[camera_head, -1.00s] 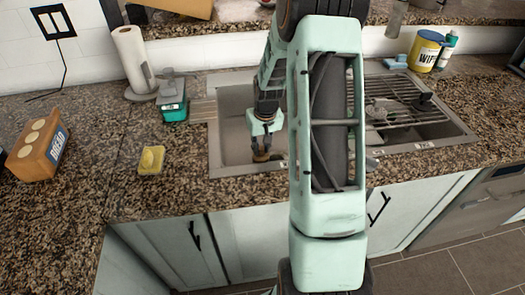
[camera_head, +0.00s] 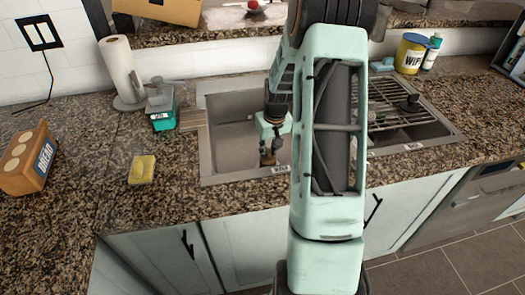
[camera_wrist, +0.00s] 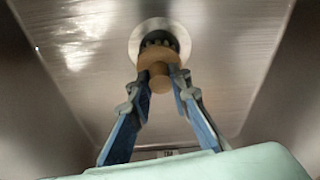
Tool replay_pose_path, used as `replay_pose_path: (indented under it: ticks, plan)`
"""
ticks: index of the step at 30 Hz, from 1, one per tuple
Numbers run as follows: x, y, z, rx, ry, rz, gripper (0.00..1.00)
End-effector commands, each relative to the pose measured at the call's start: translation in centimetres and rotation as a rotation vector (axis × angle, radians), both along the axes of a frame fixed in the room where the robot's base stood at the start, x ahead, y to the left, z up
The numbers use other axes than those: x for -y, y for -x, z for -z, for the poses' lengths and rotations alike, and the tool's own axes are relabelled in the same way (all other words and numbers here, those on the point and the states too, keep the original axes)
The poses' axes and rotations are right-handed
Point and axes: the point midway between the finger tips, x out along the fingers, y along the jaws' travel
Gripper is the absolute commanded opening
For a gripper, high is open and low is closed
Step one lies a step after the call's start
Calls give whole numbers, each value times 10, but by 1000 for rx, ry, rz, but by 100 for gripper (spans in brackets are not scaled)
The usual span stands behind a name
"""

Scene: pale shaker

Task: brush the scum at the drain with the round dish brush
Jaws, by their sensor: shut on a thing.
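My gripper (camera_wrist: 161,75) is down in the left sink basin (camera_head: 222,135), and it also shows in the head view (camera_head: 268,148). Its blue fingers are shut on the round dish brush (camera_wrist: 158,62), which has a tan wooden body; it shows small in the head view (camera_head: 267,160). In the wrist view the brush overlaps the drain (camera_wrist: 137,40), a pale metal ring with a dark centre. I cannot tell whether the bristles touch the drain. Scum is not distinguishable; the brush hides part of the drain.
A wire rack (camera_head: 420,97) covers part of the right basin. A yellow sponge (camera_head: 142,169), a teal-and-grey bottle (camera_head: 161,107), a paper towel roll (camera_head: 119,68) and a bread box (camera_head: 27,158) stand left of the sink. A wipes tub (camera_head: 412,54) stands at the back right.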

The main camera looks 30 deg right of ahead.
Motion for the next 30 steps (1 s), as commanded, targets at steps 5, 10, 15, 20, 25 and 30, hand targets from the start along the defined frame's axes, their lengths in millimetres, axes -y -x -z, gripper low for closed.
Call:
replay_pose_path:
  ticks: [5,10,15,20,25,30]
  plan:
    - [13,5,0,-2,-1,2,0]
    - [17,6,0,-1,-1,3,0]
    - [30,9,1,-1,-1,4,0]
    - [43,12,1,0,-1,3,0]
    - [47,14,2,0,-1,1,0]
    - [42,13,1,-1,-1,0,0]
